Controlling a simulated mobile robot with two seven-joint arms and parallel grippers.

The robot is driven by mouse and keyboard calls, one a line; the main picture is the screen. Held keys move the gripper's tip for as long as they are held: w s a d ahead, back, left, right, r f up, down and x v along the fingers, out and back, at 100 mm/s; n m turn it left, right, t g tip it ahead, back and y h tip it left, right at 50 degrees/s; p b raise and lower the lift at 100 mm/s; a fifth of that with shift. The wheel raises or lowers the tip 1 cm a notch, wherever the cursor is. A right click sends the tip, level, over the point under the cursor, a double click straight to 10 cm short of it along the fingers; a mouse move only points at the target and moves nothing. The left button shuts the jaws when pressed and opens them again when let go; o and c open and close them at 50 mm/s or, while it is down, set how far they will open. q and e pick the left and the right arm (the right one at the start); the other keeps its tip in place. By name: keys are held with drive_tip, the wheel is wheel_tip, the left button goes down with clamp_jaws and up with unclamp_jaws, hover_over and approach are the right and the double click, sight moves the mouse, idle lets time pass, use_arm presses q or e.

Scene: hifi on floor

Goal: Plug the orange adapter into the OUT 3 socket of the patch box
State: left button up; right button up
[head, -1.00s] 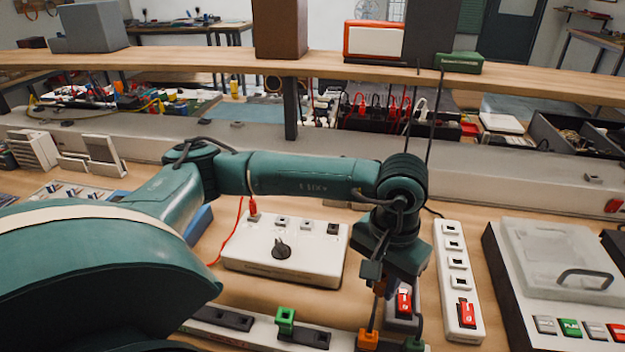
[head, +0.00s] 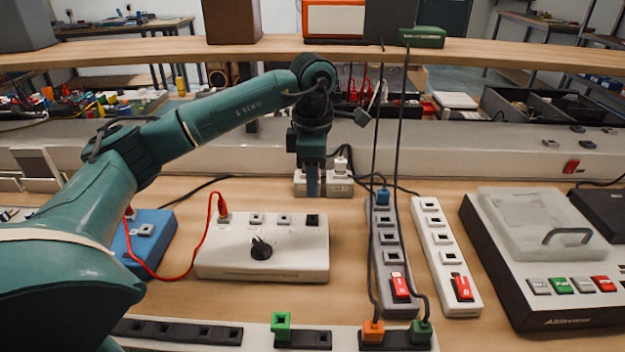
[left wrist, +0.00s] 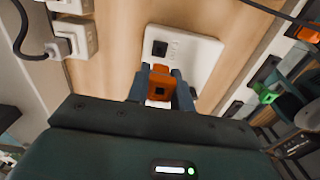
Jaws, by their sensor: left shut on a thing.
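My left gripper (head: 313,190) hangs above the bench behind the white patch box's right end in the head view. In the left wrist view, its fingers (left wrist: 158,92) are shut on an orange adapter (left wrist: 160,80) with a dark square opening in its face. The adapter is hidden in the head view. The white patch box (head: 222,258) has a knob, a row of sockets along its back edge and a red plug in the leftmost socket; its labels are too small to read. In the left wrist view, the patch box (left wrist: 196,58) shows a dark socket (left wrist: 160,48) just beyond the adapter. My right gripper is not in view.
A grey power strip (head: 390,245) and a white one (head: 443,262) stand right of the patch box, with cables hanging down. White outlets (head: 338,187) sit behind. A front strip (head: 258,338) carries a green adapter (head: 281,325) and an orange plug (head: 371,331). A blue box (head: 152,238) stands at left.

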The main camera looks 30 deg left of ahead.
use_arm(q)
drive_tip(key=shift+a+f+b, duration=0.1)
drive_tip(key=shift+f+b, duration=0.55)
drive_tip(key=shift+f, duration=0.2)
drive_tip(key=shift+f+b, duration=0.65)
drive_tip(key=shift+f, duration=0.45)
drive_tip(key=shift+f+b, duration=0.25)
drive_tip(key=shift+b, duration=0.2)
drive_tip(key=shift+f, duration=0.15)
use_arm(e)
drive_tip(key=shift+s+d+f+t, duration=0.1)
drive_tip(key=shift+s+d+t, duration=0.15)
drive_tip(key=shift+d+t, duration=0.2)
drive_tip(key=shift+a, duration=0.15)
use_arm(q)
drive_tip(key=shift+f+b, duration=0.45)
drive_tip(key=shift+f, duration=0.35)
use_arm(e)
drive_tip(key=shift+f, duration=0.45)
use_arm(q)
drive_tip(key=shift+f, duration=0.2)
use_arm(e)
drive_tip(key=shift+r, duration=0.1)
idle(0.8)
